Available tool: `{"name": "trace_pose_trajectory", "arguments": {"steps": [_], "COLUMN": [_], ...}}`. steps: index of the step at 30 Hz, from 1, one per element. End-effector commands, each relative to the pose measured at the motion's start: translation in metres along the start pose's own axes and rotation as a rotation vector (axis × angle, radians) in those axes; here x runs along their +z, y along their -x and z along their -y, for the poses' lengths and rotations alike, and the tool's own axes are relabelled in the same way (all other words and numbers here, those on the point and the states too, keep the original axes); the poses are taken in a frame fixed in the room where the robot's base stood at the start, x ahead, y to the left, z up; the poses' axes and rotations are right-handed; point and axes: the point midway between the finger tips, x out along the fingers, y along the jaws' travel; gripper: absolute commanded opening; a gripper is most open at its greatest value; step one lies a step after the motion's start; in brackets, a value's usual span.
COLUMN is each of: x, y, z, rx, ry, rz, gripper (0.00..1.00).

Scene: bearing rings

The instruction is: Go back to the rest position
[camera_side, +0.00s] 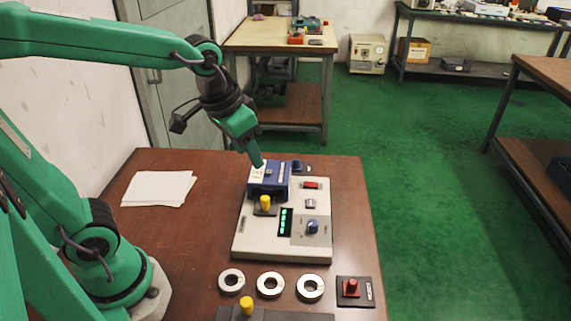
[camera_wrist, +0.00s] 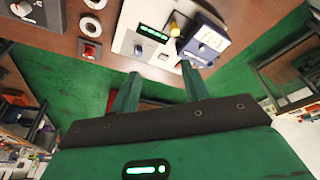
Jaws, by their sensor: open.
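My gripper (camera_side: 257,157) is green and hangs just above the blue block on the tester, at its far end. In the wrist view my gripper (camera_wrist: 160,85) shows two green fingers spread apart with nothing between them. The tester (camera_side: 282,246) is a pale box with a green lit display, a blue knob, a red switch and the blue block (camera_side: 277,190). A yellow-topped peg (camera_side: 265,203) stands in front of the block. Three metal rings lie in a row in front of the tester: left (camera_side: 231,281), middle (camera_side: 270,285) and right (camera_side: 310,288).
A red button on a dark plate (camera_side: 354,291) sits right of the rings. Another yellow-topped peg (camera_side: 246,305) stands at the front edge of the view. White paper (camera_side: 158,188) lies on the brown table (camera_side: 200,235). Other benches stand behind, with open air above the left of the table.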

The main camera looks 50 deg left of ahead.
Motion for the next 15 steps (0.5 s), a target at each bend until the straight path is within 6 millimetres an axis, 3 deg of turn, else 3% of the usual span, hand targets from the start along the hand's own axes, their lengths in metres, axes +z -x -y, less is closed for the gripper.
{"name": "trace_pose_trajectory", "arguments": {"steps": [6, 15], "x": [0.029, 0.062], "y": [0.022, 0.035], "z": [0.013, 0.024], "rx": [-0.013, -0.032], "ry": [0.026, 0.053], "rz": [-0.081, -0.163], "gripper": [0.47, 0.47]}}
